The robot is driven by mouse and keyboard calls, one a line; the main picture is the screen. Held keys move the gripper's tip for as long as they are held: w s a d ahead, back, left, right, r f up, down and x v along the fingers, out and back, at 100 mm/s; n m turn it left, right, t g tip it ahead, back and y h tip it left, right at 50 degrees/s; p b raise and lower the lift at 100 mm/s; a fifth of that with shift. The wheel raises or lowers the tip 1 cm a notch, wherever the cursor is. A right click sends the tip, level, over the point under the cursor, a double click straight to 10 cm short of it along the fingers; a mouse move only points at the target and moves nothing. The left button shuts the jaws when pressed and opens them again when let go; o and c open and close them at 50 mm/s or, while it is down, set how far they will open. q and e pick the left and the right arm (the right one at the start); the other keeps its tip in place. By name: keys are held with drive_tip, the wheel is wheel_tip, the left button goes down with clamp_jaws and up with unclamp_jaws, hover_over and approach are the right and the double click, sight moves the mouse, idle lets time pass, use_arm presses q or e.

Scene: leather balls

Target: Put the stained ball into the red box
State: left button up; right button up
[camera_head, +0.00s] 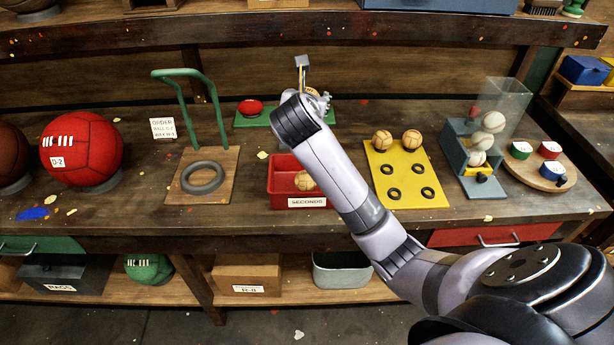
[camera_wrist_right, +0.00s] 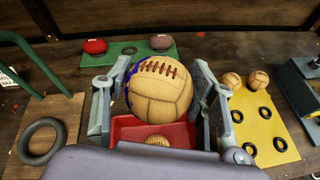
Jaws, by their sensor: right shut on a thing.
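A tan laced ball with a blue stain on its left side (camera_wrist_right: 160,88) fills the middle of the right wrist view. My right gripper (camera_wrist_right: 163,72) is shut on it, one finger on each side. In the head view this gripper (camera_head: 306,82) is mostly hidden behind my arm, and only a sliver of the ball shows. The red box (camera_head: 284,174), labelled SECONDS, stands on the bench; in the wrist view it (camera_wrist_right: 182,132) shows below and behind the held ball. Another tan ball (camera_head: 304,181) lies inside the box. My left gripper is not in view.
A yellow board (camera_head: 408,168) with two tan balls and several black rings is right of the box. A wooden board with a ring and green stand (camera_head: 229,160) is left. A green tray (camera_head: 250,120) lies behind. A grey ball dispenser (camera_head: 470,165) stands further right.

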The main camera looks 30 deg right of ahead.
wheel_tip(320, 180, down, 14)
drive_tip(key=shift+f, duration=0.25)
wheel_tip(320, 180, down, 4)
drive_tip(key=shift+a+r, duration=0.1)
drive_tip(key=shift+r, duration=0.15)
drive_tip(key=shift+f, duration=0.35)
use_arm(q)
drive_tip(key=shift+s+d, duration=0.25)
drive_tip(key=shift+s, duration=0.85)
use_arm(e)
drive_tip(key=shift+f, duration=0.2)
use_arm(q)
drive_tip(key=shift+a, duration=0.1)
use_arm(e)
drive_tip(key=o, duration=1.2)
